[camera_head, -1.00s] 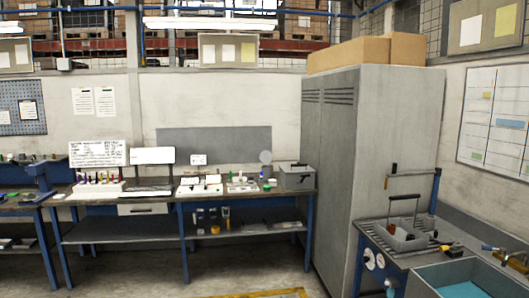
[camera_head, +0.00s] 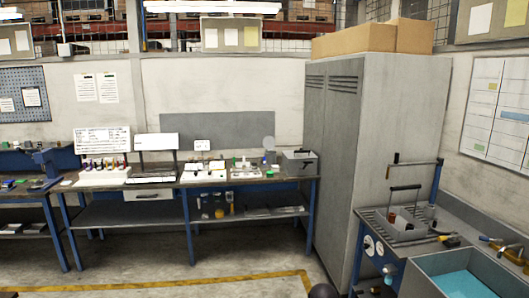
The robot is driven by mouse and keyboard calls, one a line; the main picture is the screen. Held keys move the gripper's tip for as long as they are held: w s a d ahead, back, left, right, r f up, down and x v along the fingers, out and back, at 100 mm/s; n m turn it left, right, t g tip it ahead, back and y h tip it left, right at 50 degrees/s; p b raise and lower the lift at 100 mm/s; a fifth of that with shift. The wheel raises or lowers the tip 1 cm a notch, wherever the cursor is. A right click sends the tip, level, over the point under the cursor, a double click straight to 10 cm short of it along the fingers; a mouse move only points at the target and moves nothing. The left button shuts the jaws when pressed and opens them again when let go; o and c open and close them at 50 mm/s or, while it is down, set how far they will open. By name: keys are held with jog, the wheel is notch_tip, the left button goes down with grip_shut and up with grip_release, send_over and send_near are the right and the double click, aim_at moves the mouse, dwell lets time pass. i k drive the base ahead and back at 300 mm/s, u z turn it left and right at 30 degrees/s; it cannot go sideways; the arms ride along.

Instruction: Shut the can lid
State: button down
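A round pale grey disc (camera_head: 268,143) stands upright at the back of the long workbench, near its right end. It looks like a raised can lid; a small dark can-like shape (camera_head: 270,157) sits just below it. Both are too small to tell how they join. My gripper is not clearly in view. A dark rounded shape (camera_head: 322,291) shows at the bottom edge; I cannot tell whether it is part of my arm.
The workbench (camera_head: 240,185) holds several small items, with a grey box (camera_head: 299,162) right of the disc. A tall grey cabinet (camera_head: 400,150) stands right of the bench. Floor before the bench is clear.

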aim_at(269, 142)
jog(key=u, duration=0.1)
jog(key=i, duration=1.2)
jog(key=u, duration=0.25)
jog(key=i, duration=4.5)
jog(key=z, duration=0.25)
